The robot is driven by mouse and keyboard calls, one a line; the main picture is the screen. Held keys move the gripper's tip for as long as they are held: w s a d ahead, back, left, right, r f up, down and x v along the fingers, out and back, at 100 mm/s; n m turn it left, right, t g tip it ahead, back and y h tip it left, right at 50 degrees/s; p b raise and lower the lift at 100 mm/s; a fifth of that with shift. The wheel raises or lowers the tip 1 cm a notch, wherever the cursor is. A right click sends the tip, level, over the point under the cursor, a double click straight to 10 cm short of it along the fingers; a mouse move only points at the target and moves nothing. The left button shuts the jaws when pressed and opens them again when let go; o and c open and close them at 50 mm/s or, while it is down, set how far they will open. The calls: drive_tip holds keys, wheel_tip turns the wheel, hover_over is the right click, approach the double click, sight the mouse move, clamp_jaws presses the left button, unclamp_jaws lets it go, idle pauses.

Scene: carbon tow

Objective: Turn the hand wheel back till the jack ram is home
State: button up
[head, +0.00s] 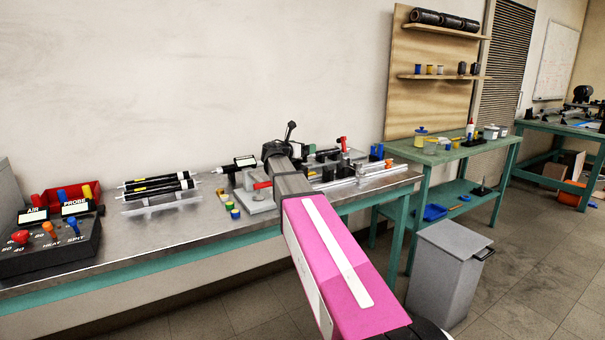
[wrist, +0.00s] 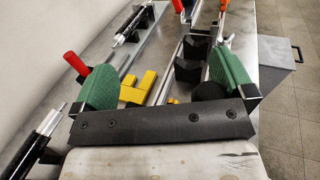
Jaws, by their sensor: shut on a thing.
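In the wrist view my gripper (wrist: 165,82) shows two green finger pads set wide apart. A dark round part (wrist: 208,91), which looks like the hand wheel, lies against the inner side of the right pad. Most of the wheel is hidden by the gripper, so its angle cannot be told. In the head view my gripper (head: 290,153) is over the metal bench, with one green pad showing right of the arm. The jack ram cannot be made out clearly in either view.
The metal bench (head: 165,222) holds a control box (head: 45,250) at left, black tubes (head: 158,188) on a rack, and a rail fixture (head: 350,180) right of the arm. Yellow blocks (wrist: 138,88) lie beyond the fingers. A grey bin (head: 448,275) stands on the floor.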

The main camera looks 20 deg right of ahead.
drive_tip(key=w+a+n+t+y, duration=0.4)
drive_tip(key=w+a+t+y, duration=0.1)
drive_tip(key=w+a, duration=0.1)
drive_tip(key=shift+w+a+r+n, duration=0.2)
drive_tip(key=shift+a+r+n, duration=0.25)
drive_tip(key=shift+a, duration=0.4)
drive_tip(key=shift+a+f+t+y, duration=0.1)
drive_tip(key=shift+a+t+y, duration=0.2)
drive_tip(key=shift+a, duration=0.35)
drive_tip(key=c, duration=0.6)
drive_tip(key=shift+r+v, duration=0.15)
drive_tip(key=shift+v, duration=0.75)
drive_tip(key=shift+r+v, duration=0.15)
drive_tip(key=shift+v, duration=0.75)
drive_tip(key=shift+a, duration=0.15)
drive_tip(key=v, duration=1)
drive_tip(key=shift+s+a, duration=0.2)
drive_tip(key=shift+s, duration=0.1)
